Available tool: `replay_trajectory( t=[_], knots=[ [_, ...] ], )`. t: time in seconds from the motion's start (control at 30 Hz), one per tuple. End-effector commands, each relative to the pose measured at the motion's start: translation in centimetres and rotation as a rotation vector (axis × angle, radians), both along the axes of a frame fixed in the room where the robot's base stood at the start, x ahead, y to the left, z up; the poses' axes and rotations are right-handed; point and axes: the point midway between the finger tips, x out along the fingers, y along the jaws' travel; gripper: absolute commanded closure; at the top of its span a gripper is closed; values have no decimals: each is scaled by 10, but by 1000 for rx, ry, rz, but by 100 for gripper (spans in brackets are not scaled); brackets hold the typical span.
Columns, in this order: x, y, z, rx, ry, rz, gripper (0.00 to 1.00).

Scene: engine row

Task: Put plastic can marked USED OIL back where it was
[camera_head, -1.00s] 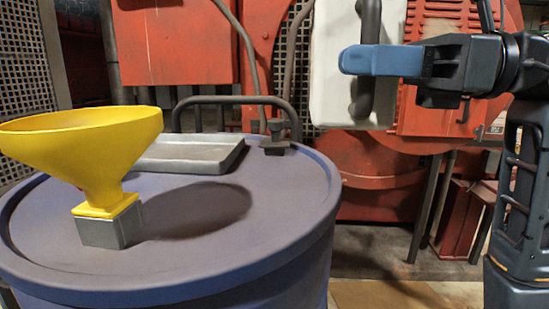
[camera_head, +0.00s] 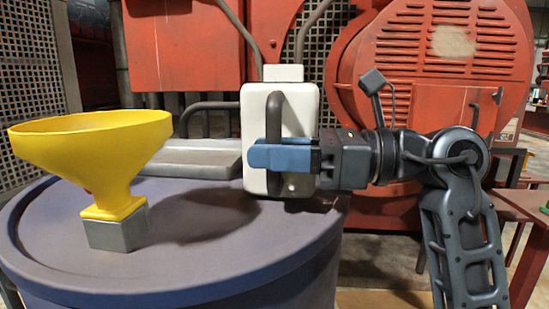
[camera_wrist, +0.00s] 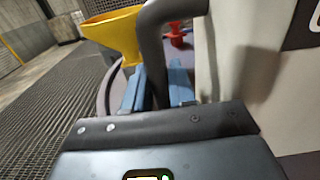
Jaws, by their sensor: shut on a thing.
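The white plastic can (camera_head: 255,125) with a dark grey handle is upright in the head view, over the right part of the blue drum's lid (camera_head: 190,245). My gripper (camera_head: 270,157) has its blue fingers shut on the can's handle. The handle (camera_wrist: 150,50) also shows between the blue fingers (camera_wrist: 155,88) in the wrist view, with the white can (camera_wrist: 235,70) at the right. The USED OIL marking does not show. I cannot tell whether the can's base touches the lid.
A yellow funnel (camera_head: 92,150) stands in a grey metal block (camera_head: 118,229) at the lid's left. A shallow grey tray (camera_head: 195,158) lies at the back of the lid, partly behind the can. Red machinery (camera_head: 440,70) stands behind. The lid's front middle is clear.

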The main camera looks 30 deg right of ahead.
Motion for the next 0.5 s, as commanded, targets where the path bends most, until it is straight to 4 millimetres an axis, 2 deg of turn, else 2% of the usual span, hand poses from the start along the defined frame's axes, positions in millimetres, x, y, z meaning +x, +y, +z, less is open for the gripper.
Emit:
replay_trajectory(
  t=[0.47,0.5],
  knots=[
    [0,0,-10,0,-2,0,100],
    [0,0,-8,-1,-1,0,71]
  ],
)
